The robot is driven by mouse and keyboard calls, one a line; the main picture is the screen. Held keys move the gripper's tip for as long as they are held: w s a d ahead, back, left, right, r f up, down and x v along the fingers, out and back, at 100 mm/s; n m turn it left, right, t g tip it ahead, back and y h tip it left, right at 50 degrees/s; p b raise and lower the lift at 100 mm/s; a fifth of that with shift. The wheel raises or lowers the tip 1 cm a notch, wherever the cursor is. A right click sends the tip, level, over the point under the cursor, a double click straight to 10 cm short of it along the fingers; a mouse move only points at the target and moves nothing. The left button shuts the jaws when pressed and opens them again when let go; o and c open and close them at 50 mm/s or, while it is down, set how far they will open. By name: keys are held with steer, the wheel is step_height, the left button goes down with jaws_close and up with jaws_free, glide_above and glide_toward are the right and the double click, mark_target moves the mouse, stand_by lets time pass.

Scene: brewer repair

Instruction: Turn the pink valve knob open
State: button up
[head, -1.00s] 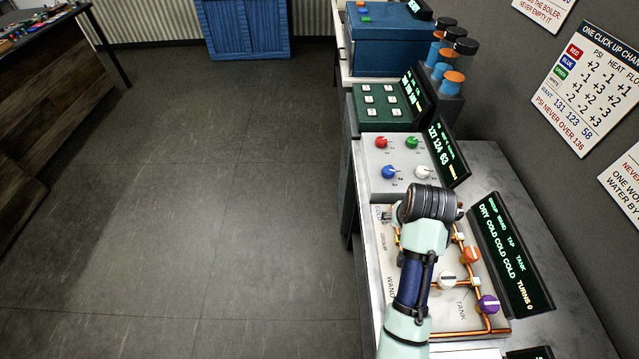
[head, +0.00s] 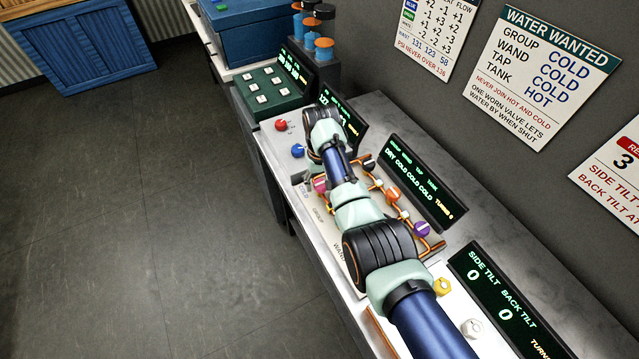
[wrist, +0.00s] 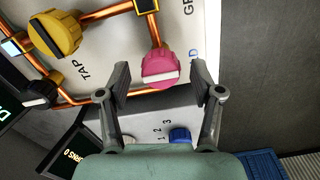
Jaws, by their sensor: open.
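The pink valve knob (wrist: 161,68) with a white bar across it sits on the pipe panel (wrist: 104,85), on a copper pipe. In the wrist view my gripper (wrist: 160,82) is open, with one finger on each side of the knob. I cannot tell whether either finger touches it. In the head view the pink knob (head: 320,185) shows beside my arm, and the gripper is hidden behind the arm. The panel's screen (head: 427,183) reads DRY COLD COLD COLD and a turns count.
A yellow knob (wrist: 55,34) and a black knob (wrist: 41,91) sit near the pink one. Orange (head: 393,194) and purple (head: 421,229) knobs sit on the same panel. A tilt panel screen (head: 507,301) stands nearer. A wall sign (head: 540,70) lists water wanted.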

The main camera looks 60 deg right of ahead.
steer(key=shift+f, duration=0.35)
steer(key=shift+c, duration=0.3)
steer(key=c, duration=1.1)
